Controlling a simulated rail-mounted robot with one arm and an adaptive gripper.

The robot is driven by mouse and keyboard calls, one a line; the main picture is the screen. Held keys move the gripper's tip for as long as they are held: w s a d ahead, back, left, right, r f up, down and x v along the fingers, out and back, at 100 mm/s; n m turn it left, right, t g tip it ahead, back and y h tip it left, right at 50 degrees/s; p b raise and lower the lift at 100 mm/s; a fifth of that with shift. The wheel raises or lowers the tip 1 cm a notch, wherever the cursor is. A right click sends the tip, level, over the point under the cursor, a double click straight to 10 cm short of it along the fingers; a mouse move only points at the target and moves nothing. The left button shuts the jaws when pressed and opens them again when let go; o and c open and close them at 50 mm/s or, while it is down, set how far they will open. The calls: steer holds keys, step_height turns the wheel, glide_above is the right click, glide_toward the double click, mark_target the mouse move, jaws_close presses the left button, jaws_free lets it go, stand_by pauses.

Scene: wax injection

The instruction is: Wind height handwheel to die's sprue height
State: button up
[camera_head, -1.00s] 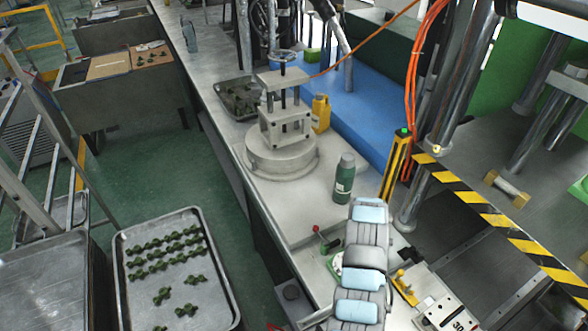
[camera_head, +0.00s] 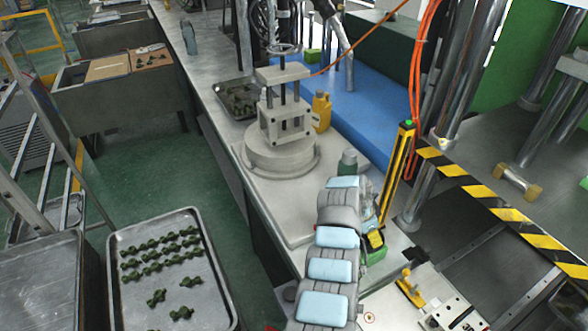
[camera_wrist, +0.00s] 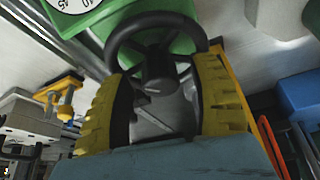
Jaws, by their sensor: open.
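A black handwheel (camera_wrist: 158,72) with a round rim and central hub shows in the wrist view, in front of a green housing (camera_wrist: 105,22) with a white dial. My gripper (camera_wrist: 162,85) is open, its yellow ribbed fingers on either side of the handwheel. I cannot tell whether they touch the rim. In the head view my gripper (camera_head: 376,238) is by a green part (camera_head: 375,255), and my arm hides most of that spot. A metal press (camera_head: 285,125) with a wheel on top stands on a round base; I cannot tell which block is the die.
A green bottle (camera_head: 347,165) stands behind my arm, partly hidden. A yellow-black post (camera_head: 397,165) and striped barrier (camera_head: 485,205) are close on the right. A yellow clamp fixture (camera_head: 410,288) lies at front right. A tray (camera_head: 228,295) of green parts is at left.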

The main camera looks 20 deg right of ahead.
steer(key=shift+m+b, duration=0.4)
steer(key=shift+m, duration=0.1)
steer(key=shift+m+g+b, duration=0.3)
steer(key=shift+v, duration=1.45)
steer(key=s+v, duration=0.1)
steer(key=v, duration=1.4)
steer(key=w+f+n+t+h+p, duration=0.25)
steer(key=w+n+t+p, duration=0.3)
steer(key=w, duration=0.65)
steer(key=w+a+r+n+t+y+p, duration=0.1)
steer(key=w+a+n+t+p, duration=0.2)
steer(key=w+a+n+t, duration=0.3)
steer(key=shift+w+a+t+p, duration=0.4)
steer(key=shift+w+a+t, duration=0.45)
steer(key=shift+a, duration=1.85)
steer(key=shift+s+n, duration=0.1)
steer(key=shift+n, duration=0.15)
